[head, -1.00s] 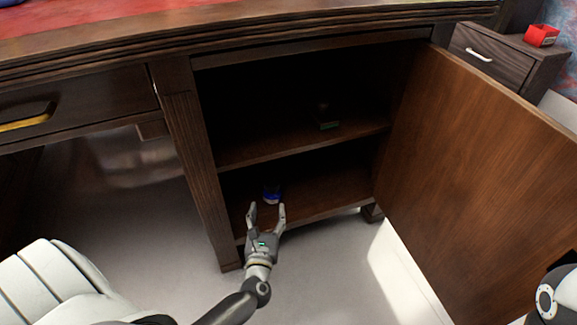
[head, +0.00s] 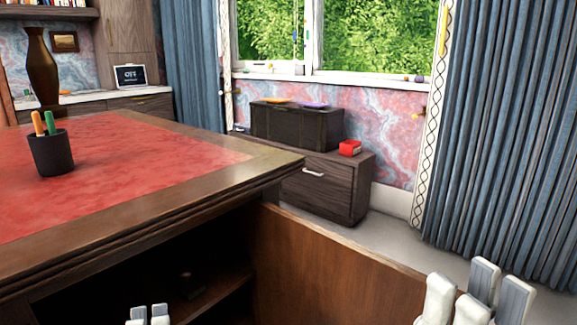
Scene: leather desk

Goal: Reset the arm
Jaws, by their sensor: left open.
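My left gripper (head: 148,315) shows only as pale fingertips at the bottom edge, in front of the open cabinet under the desk. Its tips are apart and nothing shows between them. My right gripper (head: 478,297) shows as several white and grey finger parts at the bottom right, in front of the wooden cabinet door (head: 320,262). I cannot tell how far apart its fingers are, and I see no object at them. Both arms behind the fingertips are out of the picture.
The desk (head: 120,255) with its red leather top fills the left side and carries a dark pen cup (head: 51,153). Its cabinet door stands open. A low drawer unit (head: 325,190) with a red box (head: 350,148) stands behind. Blue curtains (head: 510,140) hang at the right.

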